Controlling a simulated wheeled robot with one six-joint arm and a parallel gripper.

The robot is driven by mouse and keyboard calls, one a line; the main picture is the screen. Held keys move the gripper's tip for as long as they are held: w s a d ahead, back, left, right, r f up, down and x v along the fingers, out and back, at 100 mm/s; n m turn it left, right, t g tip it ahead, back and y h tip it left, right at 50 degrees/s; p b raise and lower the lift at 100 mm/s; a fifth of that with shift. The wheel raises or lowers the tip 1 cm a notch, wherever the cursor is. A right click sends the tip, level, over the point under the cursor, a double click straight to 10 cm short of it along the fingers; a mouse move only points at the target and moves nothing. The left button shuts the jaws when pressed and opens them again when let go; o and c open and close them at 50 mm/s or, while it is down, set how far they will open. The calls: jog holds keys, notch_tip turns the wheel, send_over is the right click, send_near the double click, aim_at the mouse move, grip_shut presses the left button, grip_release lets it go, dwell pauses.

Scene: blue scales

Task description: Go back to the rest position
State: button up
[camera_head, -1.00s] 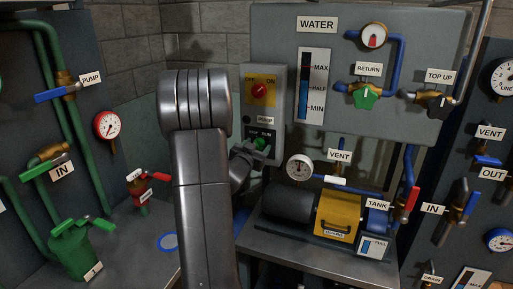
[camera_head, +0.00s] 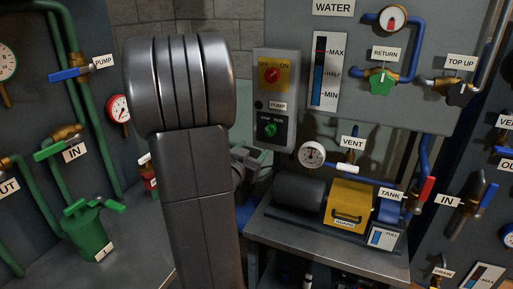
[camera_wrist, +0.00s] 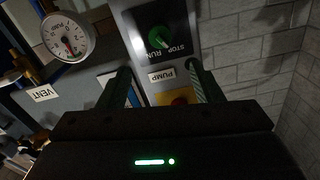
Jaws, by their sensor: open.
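My arm (camera_head: 195,190) rises through the middle of the head view, with its large grey joint at the top. Its wrist end shows only partly behind the arm, near the left end of the pump motor, and the fingers are hidden there. In the wrist view my gripper (camera_wrist: 163,82) has its two dark fingers spread apart with nothing between them. The pump control box (camera_head: 275,100) is ahead of the fingers, apart from them. Its green STOP/RUN knob (camera_head: 270,129) is uncovered, and it also shows in the wrist view (camera_wrist: 161,39). Its red OFF/ON switch (camera_head: 271,75) is above.
A pump with a yellow coupling guard (camera_head: 348,203) stands on a bench at right. A white gauge (camera_head: 311,155) and VENT valve are behind it. Green pipes, valves and a green can (camera_head: 86,230) stand at left. A water level gauge (camera_head: 324,70) is on the back panel.

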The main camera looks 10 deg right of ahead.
aim_at(268, 132)
dwell(0.4)
jog(key=p+x, duration=0.1)
jog(key=x, duration=1.2)
jog(key=shift+w+d+p, duration=0.25)
jog(key=shift+w+p, duration=0.05)
jog(key=shift+p, duration=0.1)
